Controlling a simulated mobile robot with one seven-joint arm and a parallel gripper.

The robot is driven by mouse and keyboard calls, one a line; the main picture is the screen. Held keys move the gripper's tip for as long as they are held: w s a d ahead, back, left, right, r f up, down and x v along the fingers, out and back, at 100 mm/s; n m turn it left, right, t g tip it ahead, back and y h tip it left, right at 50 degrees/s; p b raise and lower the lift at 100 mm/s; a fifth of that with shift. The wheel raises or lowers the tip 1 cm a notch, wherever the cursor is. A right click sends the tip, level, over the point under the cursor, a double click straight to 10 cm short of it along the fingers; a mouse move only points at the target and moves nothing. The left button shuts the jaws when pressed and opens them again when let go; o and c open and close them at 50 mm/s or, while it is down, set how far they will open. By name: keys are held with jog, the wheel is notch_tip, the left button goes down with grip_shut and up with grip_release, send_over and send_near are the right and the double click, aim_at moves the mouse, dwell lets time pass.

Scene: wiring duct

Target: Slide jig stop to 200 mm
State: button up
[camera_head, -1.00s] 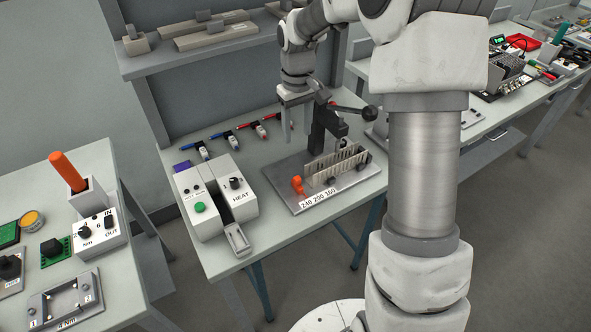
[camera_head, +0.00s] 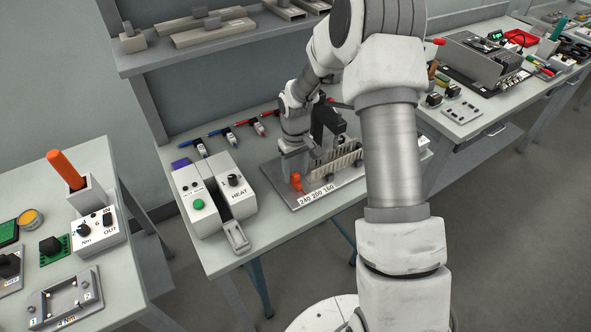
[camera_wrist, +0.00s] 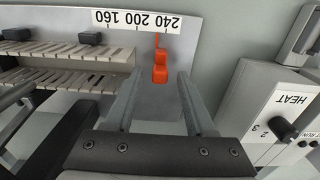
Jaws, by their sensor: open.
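The jig is a grey metal plate (camera_head: 345,196) on the middle table, with a white scale strip (camera_head: 317,194) marked 240, 200 and 160. The orange jig stop (camera_head: 297,182) stands at the 240 end; in the wrist view the stop (camera_wrist: 160,62) is just beside the 240 mark on the scale (camera_wrist: 136,22). My gripper (camera_wrist: 158,88) is open, its two fingers pointing toward the stop, one on each side of its near end. Whether they touch it I cannot tell. In the head view my gripper (camera_head: 294,170) is low over the plate's left end.
A slotted grey wiring duct (camera_wrist: 62,72) lies on the plate beside the stop, with black knobs (camera_wrist: 90,38) near it. The HEAT box (camera_head: 235,183) stands left of the jig. A dark lever press (camera_head: 325,125) rises behind. Several coloured tools (camera_head: 228,138) lie at the back.

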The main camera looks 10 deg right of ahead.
grip_shut()
dwell(1.4)
